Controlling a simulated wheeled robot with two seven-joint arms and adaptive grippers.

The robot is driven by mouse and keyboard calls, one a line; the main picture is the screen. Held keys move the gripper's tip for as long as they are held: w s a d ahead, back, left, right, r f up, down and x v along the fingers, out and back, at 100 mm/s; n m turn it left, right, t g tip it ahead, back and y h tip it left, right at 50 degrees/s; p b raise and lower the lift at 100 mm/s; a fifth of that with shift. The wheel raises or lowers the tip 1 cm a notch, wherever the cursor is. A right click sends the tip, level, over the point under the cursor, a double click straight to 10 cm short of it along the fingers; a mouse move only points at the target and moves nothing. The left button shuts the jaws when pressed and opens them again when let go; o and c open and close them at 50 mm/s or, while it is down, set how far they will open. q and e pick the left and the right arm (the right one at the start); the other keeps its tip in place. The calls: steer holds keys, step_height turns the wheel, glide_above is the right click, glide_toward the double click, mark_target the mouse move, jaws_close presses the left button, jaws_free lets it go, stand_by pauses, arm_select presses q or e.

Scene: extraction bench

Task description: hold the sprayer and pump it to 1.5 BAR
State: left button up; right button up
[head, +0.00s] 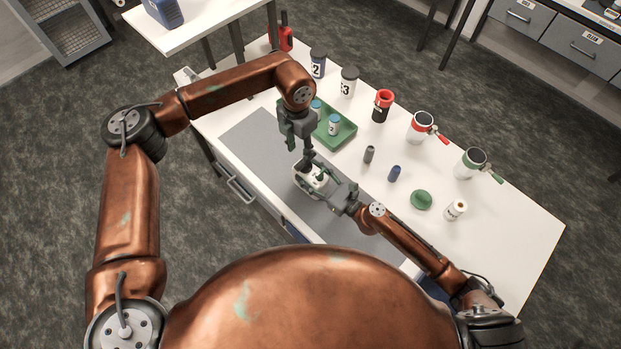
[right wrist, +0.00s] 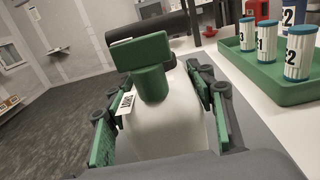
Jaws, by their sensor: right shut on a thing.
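The sprayer (head: 301,184) is a white bottle with a green top, standing on the grey mat at the bench's near side. In the right wrist view its white body (right wrist: 170,130) fills the middle, with a green head (right wrist: 145,60) and a small lettered white tag (right wrist: 127,103). My right gripper (head: 335,193) is shut on the sprayer, its green pads on both sides of the body. My left gripper (head: 308,157) points down just above the sprayer's top. Its fingers are too small to tell open or shut, or touching. No pressure reading is legible.
A green tray (head: 347,139) with small blue-capped vials stands behind the sprayer. Jars, red- and green-handled containers, a grey vial (head: 369,154), a blue vial (head: 394,173) and a green lid (head: 421,200) stand to the right. The grey mat (head: 255,150) is clear at left.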

stand_by(0.3)
steer(key=o, duration=1.5)
